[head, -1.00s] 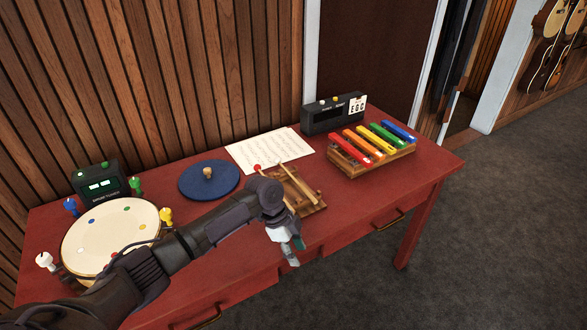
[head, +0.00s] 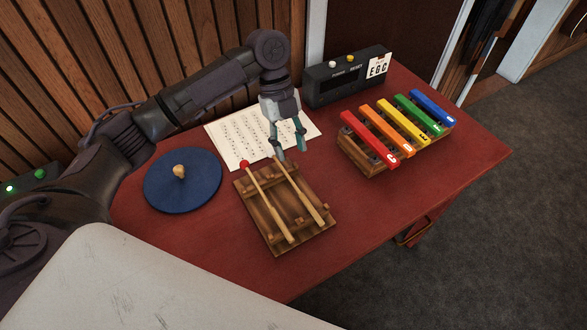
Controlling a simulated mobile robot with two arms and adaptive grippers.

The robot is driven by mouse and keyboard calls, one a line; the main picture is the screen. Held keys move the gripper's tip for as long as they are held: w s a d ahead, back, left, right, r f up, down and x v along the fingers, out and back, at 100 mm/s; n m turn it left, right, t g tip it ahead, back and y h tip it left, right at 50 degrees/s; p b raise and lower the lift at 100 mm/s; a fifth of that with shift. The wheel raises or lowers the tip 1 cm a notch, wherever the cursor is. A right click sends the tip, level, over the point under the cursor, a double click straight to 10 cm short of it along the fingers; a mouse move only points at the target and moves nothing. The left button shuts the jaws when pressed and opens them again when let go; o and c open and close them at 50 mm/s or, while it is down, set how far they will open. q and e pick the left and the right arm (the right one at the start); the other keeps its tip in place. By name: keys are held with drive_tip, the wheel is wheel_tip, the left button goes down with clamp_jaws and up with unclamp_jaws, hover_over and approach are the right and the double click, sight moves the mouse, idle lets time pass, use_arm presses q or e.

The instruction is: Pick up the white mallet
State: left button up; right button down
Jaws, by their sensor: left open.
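Two mallets lie side by side on a wooden rack (head: 262,226) on the red table. One is the red-headed mallet (head: 268,203), on the left. The other mallet (head: 304,195), on the right, has a pale wooden stick; its head end is largely hidden by my gripper, so I cannot make out its colour. My left gripper (head: 291,151) is open and points down at the head end of this right mallet, with its fingertips close to it. I cannot tell whether they touch. My right gripper is not in view.
A sheet of music (head: 226,135) lies behind the rack. A blue round pad (head: 160,190) with a knob is to the left. A coloured xylophone (head: 352,161) and a black box (head: 319,85) stand to the right. The red table (head: 380,215) is clear right of the rack.

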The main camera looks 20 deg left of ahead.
sight(302, 195)
use_arm(q)
drive_tip(key=x, duration=0.3)
drive_tip(key=shift+s+d+f, duration=0.15)
drive_tip(key=shift+s+d, duration=0.05)
drive_tip(key=shift+s, duration=0.2)
drive_tip(key=x, duration=0.3)
drive_tip(key=shift+p, duration=0.4)
drive_tip(key=shift+f, duration=0.3)
drive_tip(key=shift+s+d+f+p, duration=0.15)
drive_tip(key=shift+d+f+p, duration=0.15)
drive_tip(key=shift+f, duration=0.15)
drive_tip(key=p+x, duration=0.1)
drive_tip(key=x, duration=0.2)
drive_tip(key=shift+s+d+f, duration=0.2)
drive_tip(key=shift+d, duration=0.05)
drive_tip(key=shift+d+f, duration=0.1)
drive_tip(key=shift+f, duration=0.3)
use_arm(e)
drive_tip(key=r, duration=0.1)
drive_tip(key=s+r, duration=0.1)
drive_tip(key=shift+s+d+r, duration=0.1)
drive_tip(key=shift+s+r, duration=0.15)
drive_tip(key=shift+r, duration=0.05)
use_arm(q)
clamp_jaws()
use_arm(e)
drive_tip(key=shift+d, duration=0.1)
